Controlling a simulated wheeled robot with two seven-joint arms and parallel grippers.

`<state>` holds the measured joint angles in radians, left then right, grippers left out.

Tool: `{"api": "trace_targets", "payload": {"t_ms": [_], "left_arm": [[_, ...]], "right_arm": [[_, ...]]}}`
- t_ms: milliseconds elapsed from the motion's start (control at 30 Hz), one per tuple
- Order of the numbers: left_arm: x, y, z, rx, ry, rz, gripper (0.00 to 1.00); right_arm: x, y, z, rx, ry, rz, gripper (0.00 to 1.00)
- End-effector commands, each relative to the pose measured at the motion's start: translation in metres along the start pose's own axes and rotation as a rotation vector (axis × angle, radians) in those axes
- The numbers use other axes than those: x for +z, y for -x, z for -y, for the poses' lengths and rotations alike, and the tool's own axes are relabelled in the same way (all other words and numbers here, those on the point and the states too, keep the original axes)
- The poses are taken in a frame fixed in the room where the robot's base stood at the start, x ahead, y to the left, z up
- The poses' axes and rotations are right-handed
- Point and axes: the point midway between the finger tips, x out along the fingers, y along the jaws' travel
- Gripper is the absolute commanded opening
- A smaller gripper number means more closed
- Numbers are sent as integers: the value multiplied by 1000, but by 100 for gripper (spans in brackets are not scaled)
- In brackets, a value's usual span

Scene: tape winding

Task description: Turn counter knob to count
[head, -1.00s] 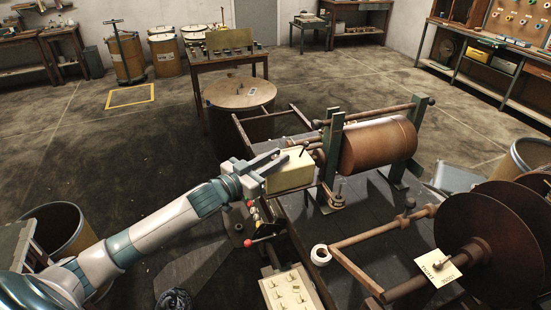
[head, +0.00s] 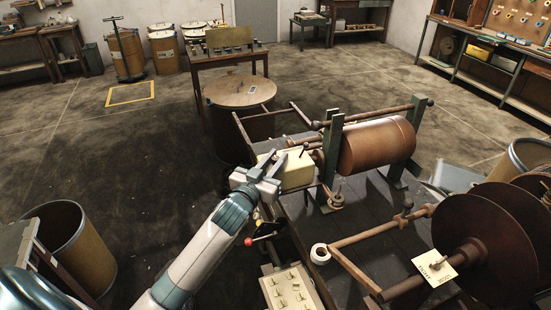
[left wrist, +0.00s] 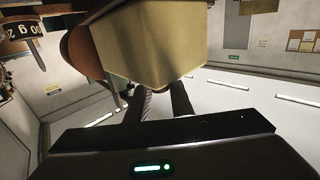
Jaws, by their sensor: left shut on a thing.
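The counter is a cream box (head: 296,170) on the winding machine, left of the brown drum, with a small dark lever on top. In the left wrist view the cream box (left wrist: 152,38) fills the upper middle. My left gripper (head: 270,172) is at the box's left end. Its two dark fingers (left wrist: 162,95) reach up under the box in the left wrist view. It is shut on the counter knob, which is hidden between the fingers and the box. My right gripper is not in view.
The brown drum (head: 378,146) sits in a green frame right of the counter. A control panel with switches (head: 290,290) and a red-knobbed lever (head: 249,241) lie below the gripper. A round barrel (head: 240,93) stands behind. Open floor lies to the left.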

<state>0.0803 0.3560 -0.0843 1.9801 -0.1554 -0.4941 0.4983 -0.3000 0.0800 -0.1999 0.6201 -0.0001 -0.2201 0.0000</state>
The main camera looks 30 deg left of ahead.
Motion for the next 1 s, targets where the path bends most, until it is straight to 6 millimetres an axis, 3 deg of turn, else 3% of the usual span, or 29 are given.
{"api": "trace_targets", "payload": {"t_ms": [533, 567, 600, 1000], "left_arm": [[-4, 0, 1, -55, -1, -4, 0], [-4, 0, 1, -55, -1, -4, 27], [-3, 0, 1, -55, -1, -4, 37], [-1, 2, 0, -55, 0, 1, 39]], "right_arm": [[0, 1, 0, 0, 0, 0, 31], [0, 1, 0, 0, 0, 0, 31], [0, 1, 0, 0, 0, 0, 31], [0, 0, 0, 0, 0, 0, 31]]}}
